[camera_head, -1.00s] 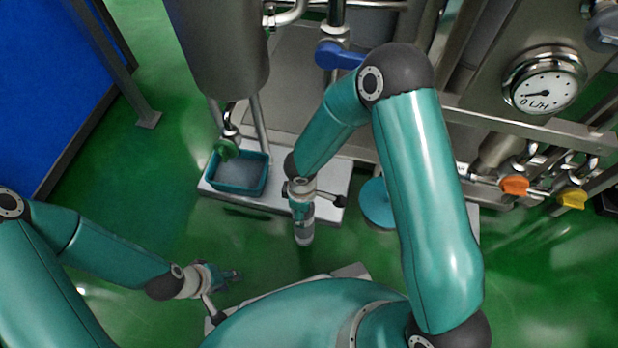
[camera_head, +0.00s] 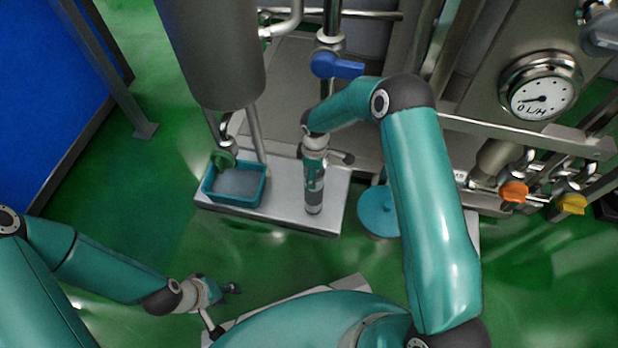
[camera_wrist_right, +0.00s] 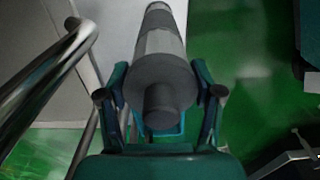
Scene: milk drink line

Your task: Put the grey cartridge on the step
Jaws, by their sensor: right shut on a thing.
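The grey cartridge (camera_wrist_right: 160,60) is held between the two fingers of my right gripper (camera_wrist_right: 160,105) in the right wrist view, its knobbed end towards the camera. In the head view my right gripper (camera_head: 314,182) points down the picture, and the cartridge's grey end (camera_head: 313,206) sticks out below it. It appears over the right part of a pale low step (camera_head: 285,218); whether it touches the step cannot be told. My left gripper (camera_head: 228,289) is at the lower left, away from the step, and its finger opening is too small to judge.
A teal tray (camera_head: 208,190) stands on the step's left part, under a steel tank (camera_head: 210,50) with a green-handled tap. A round teal disc (camera_head: 378,210) stands right of the step. Steel pipes and valves with a blue handle (camera_head: 336,66) lie behind.

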